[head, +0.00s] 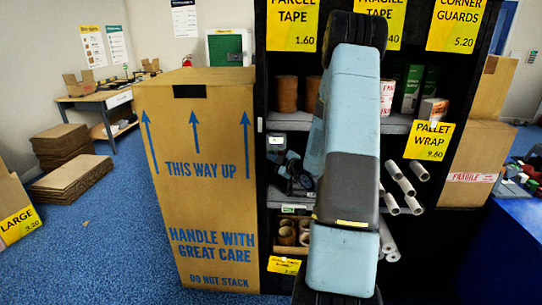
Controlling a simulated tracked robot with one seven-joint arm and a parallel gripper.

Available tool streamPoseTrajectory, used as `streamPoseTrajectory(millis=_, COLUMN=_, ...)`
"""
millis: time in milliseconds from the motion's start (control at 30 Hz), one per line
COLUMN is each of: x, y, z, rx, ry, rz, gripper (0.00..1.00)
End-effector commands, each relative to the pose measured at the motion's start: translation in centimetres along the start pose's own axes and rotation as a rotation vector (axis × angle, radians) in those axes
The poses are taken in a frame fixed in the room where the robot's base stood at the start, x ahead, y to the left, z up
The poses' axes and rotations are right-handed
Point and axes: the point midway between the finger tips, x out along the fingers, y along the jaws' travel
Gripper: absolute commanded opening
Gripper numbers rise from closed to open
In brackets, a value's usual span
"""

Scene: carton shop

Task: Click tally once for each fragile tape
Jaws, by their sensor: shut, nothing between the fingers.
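On the upper shelf, under the yellow "fragile tape" sign (380,20), a white roll with red lettering (388,97) stands right of my arm. Another pale roll with red marks (433,110) sits further right on the shelf, partly behind the "pallet wrap" sign. My arm covers the middle of the shelf, so other rolls there may be hidden. I cannot make out a tally counter. My gripper is not seen; only my arm's links show, rising in front of the shelves.
A tall carton (197,180) stands left of the dark shelf unit. Brown rolls (287,94) and green boxes (411,88) share the upper shelf. Dark tools (290,172) and white tubes (398,178) lie below. Flat cartons (70,178) are stacked on blue floor at left.

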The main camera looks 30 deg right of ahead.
Motion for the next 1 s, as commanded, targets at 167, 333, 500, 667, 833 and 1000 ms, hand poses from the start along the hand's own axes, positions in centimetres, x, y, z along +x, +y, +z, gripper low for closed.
streamPoseTrajectory(millis=167, x=0.08, y=0.05, z=0.07, rx=0.0, ry=0.0, rz=0.0, gripper=0.0)
streamPoseTrajectory(millis=333, x=0.2, y=0.14, z=0.15, rx=0.0, ry=0.0, rz=0.0, gripper=0.0)
streamPoseTrajectory(millis=500, x=0.32, y=0.23, z=0.24, rx=0.0, ry=0.0, rz=0.0, gripper=0.0)
streamPoseTrajectory(millis=667, x=0.43, y=0.32, z=0.32, rx=0.0, ry=0.0, rz=0.0, gripper=0.0)
streamPoseTrajectory(millis=833, x=0.55, y=0.41, z=0.4, rx=0.0, ry=0.0, rz=0.0, gripper=0.0)
streamPoseTrajectory(millis=1000, x=0.63, y=0.47, z=0.47, rx=0.0, ry=0.0, rz=0.001, gripper=0.0)
